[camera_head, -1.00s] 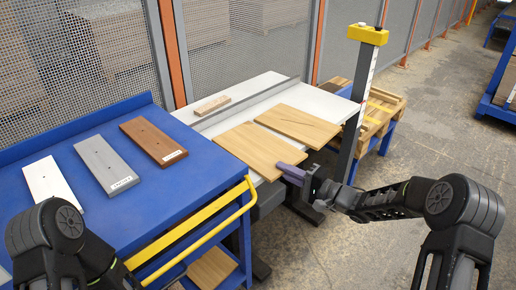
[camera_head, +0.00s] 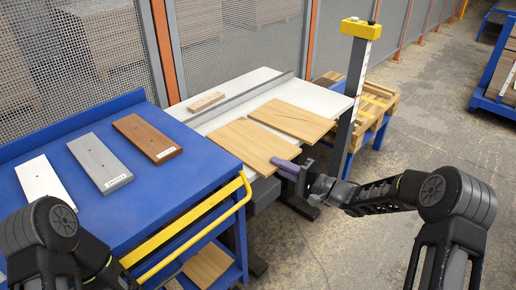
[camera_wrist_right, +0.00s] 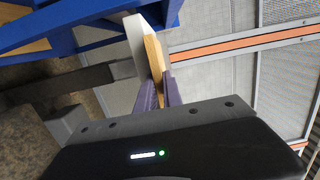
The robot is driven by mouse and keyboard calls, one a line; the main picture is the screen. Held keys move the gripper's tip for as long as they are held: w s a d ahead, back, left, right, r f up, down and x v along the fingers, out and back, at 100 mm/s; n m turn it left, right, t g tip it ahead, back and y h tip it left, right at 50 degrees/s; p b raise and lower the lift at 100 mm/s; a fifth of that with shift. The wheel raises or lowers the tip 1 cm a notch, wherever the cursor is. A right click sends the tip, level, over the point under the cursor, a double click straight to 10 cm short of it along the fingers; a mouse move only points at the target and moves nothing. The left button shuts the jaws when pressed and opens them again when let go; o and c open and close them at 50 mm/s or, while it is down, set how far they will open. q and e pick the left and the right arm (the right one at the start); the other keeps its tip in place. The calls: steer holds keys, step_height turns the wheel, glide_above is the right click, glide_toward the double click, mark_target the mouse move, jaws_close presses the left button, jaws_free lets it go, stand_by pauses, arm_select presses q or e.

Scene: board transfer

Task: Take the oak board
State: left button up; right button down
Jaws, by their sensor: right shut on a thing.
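The oak board (camera_head: 245,146), light brown and flat, lies at the front of the white table top, its near edge reaching the table edge. A second light wood board (camera_head: 293,120) lies just behind it to the right. My right gripper (camera_head: 279,165) has its purple fingers at the right end of the front board. In the right wrist view the fingers (camera_wrist_right: 158,92) are shut on the edge of this board (camera_wrist_right: 154,58), with the white table top (camera_wrist_right: 135,40) beside it. My left arm shows at the lower left, but its gripper is out of view.
A blue cart (camera_head: 150,205) with a yellow rail stands left, carrying white, grey and brown sample plates. A metal fence (camera_head: 228,104) and small wood block (camera_head: 206,101) are on the table. A post with yellow top (camera_head: 360,28) stands close right of the boards. Floor at right is open.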

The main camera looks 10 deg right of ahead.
steer(key=shift+r, duration=0.1)
step_height(320, 180, up, 10)
steer(key=shift+p, duration=1.05)
step_height(320, 180, up, 6)
steer(key=p, duration=0.6)
